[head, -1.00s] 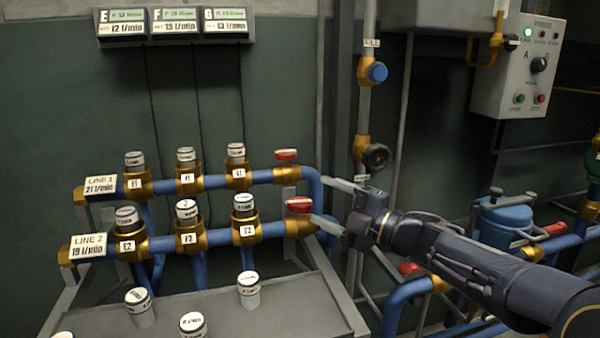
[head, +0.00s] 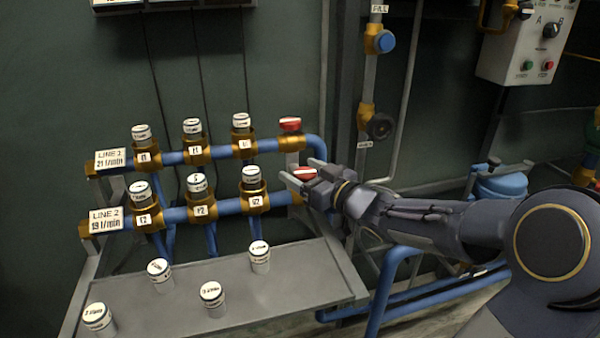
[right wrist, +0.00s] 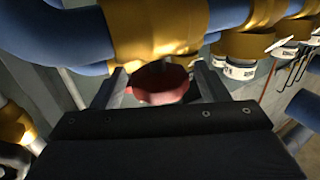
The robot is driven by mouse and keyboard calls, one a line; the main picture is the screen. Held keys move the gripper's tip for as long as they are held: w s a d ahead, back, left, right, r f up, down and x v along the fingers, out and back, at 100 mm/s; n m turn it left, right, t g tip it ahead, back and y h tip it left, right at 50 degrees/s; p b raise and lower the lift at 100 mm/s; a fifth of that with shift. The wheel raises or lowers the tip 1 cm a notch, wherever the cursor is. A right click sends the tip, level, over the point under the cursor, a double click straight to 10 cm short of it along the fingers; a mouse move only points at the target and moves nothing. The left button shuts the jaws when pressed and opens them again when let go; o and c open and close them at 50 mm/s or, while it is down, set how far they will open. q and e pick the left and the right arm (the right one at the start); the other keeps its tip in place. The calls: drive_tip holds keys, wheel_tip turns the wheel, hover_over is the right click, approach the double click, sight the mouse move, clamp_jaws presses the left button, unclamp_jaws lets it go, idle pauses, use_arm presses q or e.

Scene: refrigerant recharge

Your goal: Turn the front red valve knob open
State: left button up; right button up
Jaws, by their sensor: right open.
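The front red valve knob (head: 304,173) sits at the right end of the front blue pipe, labelled LINE 2. My right gripper (head: 302,172) is open, with its fingers on either side of this knob. In the right wrist view the red knob (right wrist: 160,84) shows between the two spread fingers, below a brass fitting (right wrist: 155,30). I cannot tell whether the fingers touch it. The rear red knob (head: 290,124) is on the LINE 1 pipe behind, clear of the gripper. My left gripper is not in view.
Several white-capped cartridges stand in brass fittings along both pipes. More stand on the grey shelf (head: 235,300) in front. A blue knob (head: 386,42) and a black handwheel (head: 380,126) are on the vertical pipe to the right. A control box (head: 528,45) hangs at upper right.

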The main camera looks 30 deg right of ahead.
drive_tip(key=shift+w+a, duration=0.15)
drive_tip(key=shift+w, duration=0.5)
drive_tip(key=c, duration=1)
drive_tip(key=n+y+p, duration=0.1)
drive_tip(key=p, duration=0.2)
drive_tip(key=shift+r+p, duration=0.3)
drive_tip(key=shift+r, duration=0.05)
drive_tip(key=shift+a+f+n+g+y+p, duration=0.1)
drive_tip(key=shift+f+n+g+y+p, duration=0.2)
drive_tip(key=shift+y, duration=0.2)
drive_tip(key=o, duration=1)
drive_tip(key=shift+s, duration=0.1)
